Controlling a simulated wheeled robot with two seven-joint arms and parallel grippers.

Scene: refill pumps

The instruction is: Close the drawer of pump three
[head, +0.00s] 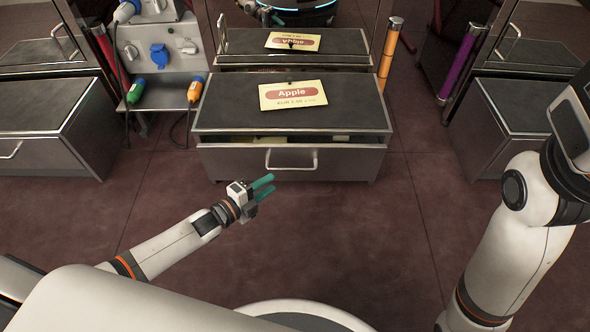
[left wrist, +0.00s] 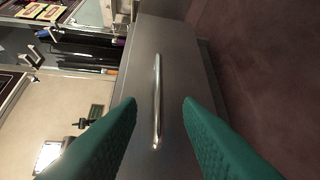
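The pump's drawer (head: 350,161) stands slightly open, with a dark gap under the cabinet top and some pale contents showing in it. Its silver bar handle (head: 291,165) is on the front; it also shows in the left wrist view (left wrist: 157,100), between my fingers and beyond them. An "Apple" card (head: 292,95) lies on the cabinet top (head: 225,100). My left gripper (head: 267,187) is open and empty, its two teal fingers apart, just in front of and below the drawer front at the handle's left. My right gripper is outside the head view; only the right arm shows.
Similar cabinets stand at the left (head: 50,130) and right (head: 520,125). A grey panel (head: 165,60) with a green nozzle (head: 135,92) and an orange nozzle (head: 195,90) is at the back left. An orange post (head: 388,55) stands behind the cabinet's right side. The floor in front is clear.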

